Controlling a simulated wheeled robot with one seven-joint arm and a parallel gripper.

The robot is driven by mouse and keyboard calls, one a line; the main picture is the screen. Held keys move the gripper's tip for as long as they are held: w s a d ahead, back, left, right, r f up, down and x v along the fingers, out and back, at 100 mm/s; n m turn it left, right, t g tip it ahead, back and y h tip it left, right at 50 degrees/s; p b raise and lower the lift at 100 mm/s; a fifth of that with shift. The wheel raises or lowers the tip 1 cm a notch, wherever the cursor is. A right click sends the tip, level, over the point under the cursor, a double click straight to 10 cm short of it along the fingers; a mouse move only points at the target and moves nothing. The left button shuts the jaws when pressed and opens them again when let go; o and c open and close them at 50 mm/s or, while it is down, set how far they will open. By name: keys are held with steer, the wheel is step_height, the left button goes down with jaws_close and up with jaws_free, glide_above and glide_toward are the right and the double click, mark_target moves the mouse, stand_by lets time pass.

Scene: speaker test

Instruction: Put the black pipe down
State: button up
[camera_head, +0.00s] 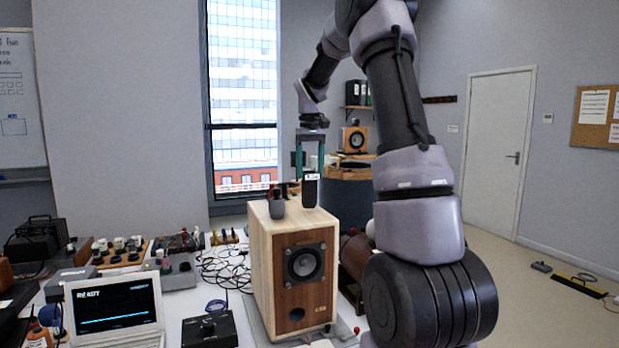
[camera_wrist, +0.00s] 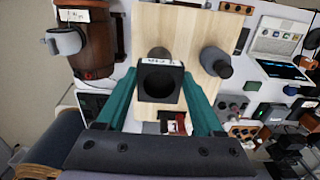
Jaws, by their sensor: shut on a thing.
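The black pipe (camera_head: 310,193) is upright between the teal fingers of my gripper (camera_head: 310,175), with a white label near its top. It is over the top of the wooden speaker box (camera_head: 262,240); I cannot tell whether its base touches the wood. In the wrist view my gripper (camera_wrist: 159,76) has a finger on each side of the black pipe (camera_wrist: 160,96), and its dark open end faces the camera. The pale speaker top (camera_wrist: 185,22) lies behind it. The pipe hides part of that top.
A dark grey bottle-like object (camera_head: 277,206) stands beside the pipe on the speaker box; it also shows in the wrist view (camera_wrist: 215,62). A red and black item (camera_wrist: 176,123) is close to the pipe. A laptop (camera_head: 114,306) and a black box (camera_head: 209,331) are on the bench at left.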

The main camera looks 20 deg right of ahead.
steer(key=shift+f, duration=1.05)
steer(key=o, duration=1.5)
steer(key=shift+c, duration=0.2)
step_height(320, 180, up, 12)
steer(key=f, duration=0.1)
steer(key=s+a+r+m+t, duration=0.1)
steer(key=s+a+r+t, duration=0.15)
steer(key=s, duration=0.45)
steer(key=s+a+r+t, duration=0.1)
steer(key=s+a, duration=0.3)
steer(key=s, duration=0.3)
steer(key=s+a+f+m+t+y, duration=0.1)
steer(key=s+a+f+t, duration=0.1)
steer(key=s, duration=0.5)
steer(key=s+a+f+m+t+y, duration=0.1)
steer(key=s+f, duration=0.3)
steer(key=s, duration=0.4)
steer(key=shift+s+a+f+m+t, duration=0.25)
steer(key=shift+a+m+t, duration=0.15)
steer(key=shift+m, duration=0.2)
